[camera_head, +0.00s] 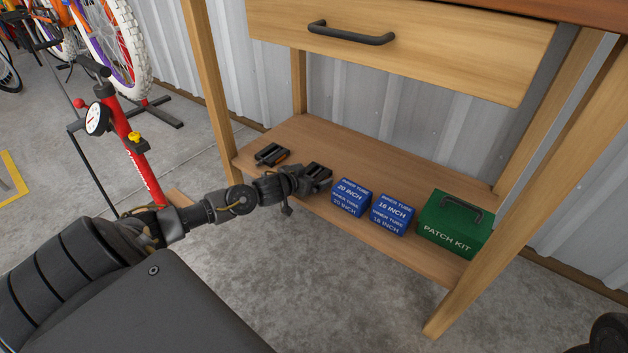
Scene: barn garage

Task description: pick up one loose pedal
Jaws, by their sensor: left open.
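Two black pedals rest on the lower wooden shelf of the workbench. One pedal (271,154), with an orange strip on its side, lies near the shelf's left end, apart from my gripper. The other pedal (318,172) is just beyond the tips of my left gripper (301,183). My left gripper reaches in from the left over the shelf's front edge and is open. Its dark fingers overlap the near side of that pedal in the picture, so I cannot tell whether they touch it. My right gripper is not in view.
On the shelf (375,165), right of the pedals, stand two blue inner tube boxes (349,197) (391,214) and a green patch kit (453,222). Bench legs (207,80) and a drawer (400,45) frame the space. A red floor pump (135,150) stands left.

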